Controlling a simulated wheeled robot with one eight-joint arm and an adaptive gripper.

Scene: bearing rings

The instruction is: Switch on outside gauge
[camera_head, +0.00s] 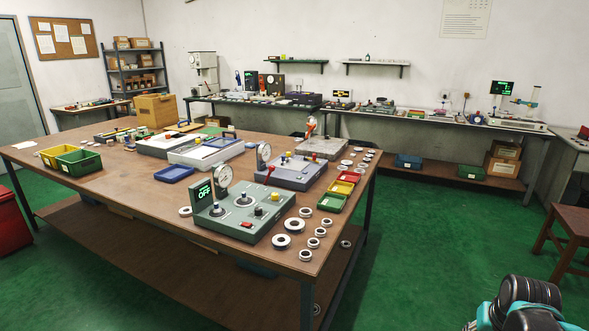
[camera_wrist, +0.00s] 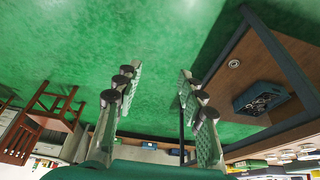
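A grey-green gauge unit (camera_head: 240,218) stands at the front corner of the large wooden table. Its upright display panel (camera_head: 203,192) reads OFF in green. A round dial (camera_head: 222,174), knobs, a yellow button (camera_head: 259,211) and a red switch (camera_head: 246,225) show on it. Other gauge units with dials stand behind it; I cannot read labels saying which is the outside gauge. My gripper (camera_wrist: 158,74) shows in the wrist view, its two fingers well apart with nothing between them. It is over the green floor, away from the gauge unit.
The wooden table (camera_head: 120,180) bears several metal rings and small trays at its right edge. A blue crate (camera_wrist: 262,98) shows on a shelf in the wrist view. A wooden stool (camera_head: 567,235) stands at right. Green floor (camera_head: 430,240) is clear between table and stool.

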